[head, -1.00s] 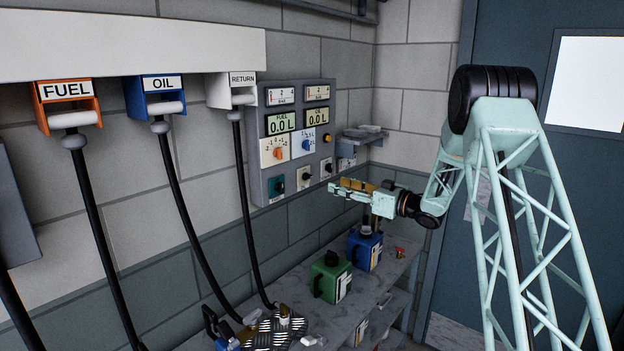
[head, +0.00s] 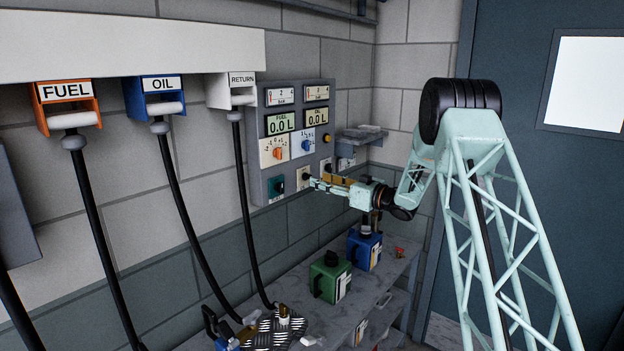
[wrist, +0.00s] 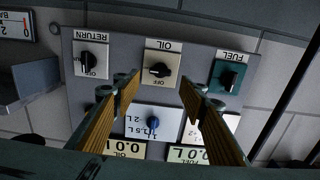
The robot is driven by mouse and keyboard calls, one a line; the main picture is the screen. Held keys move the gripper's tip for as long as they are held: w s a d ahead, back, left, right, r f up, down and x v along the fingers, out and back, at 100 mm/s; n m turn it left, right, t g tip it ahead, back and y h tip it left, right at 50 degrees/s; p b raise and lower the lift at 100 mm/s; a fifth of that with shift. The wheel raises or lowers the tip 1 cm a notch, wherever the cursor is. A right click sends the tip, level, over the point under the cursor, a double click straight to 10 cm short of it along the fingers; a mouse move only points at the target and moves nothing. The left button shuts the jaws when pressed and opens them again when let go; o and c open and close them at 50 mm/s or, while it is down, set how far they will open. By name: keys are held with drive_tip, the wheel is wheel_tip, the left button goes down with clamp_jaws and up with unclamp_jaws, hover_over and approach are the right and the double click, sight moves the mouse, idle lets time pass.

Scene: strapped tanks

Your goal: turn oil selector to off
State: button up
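The oil selector (wrist: 160,70) is a black knob on a cream plate marked OIL, seen upside down in the wrist view. Its grip bar looks roughly crosswise, and an OFF mark shows beside it. In the head view the oil selector (head: 305,176) sits low on the grey panel, close to my fingertips. My gripper (wrist: 162,84) is open, with one yellow-padded finger on each side of the knob in the picture. No contact is visible. In the head view my gripper (head: 313,184) points left at the panel.
The green fuel selector (wrist: 229,76) and black return selector (wrist: 91,58) flank the oil one on the panel (wrist: 120,50). A blue dial (wrist: 153,123) is close by. Below stand a green can (head: 328,281) and a blue can (head: 364,252) on the bench.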

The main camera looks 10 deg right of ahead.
sight(309, 176)
drive_tip(key=shift+x, duration=2.75)
drive_tip(key=c, duration=0.9)
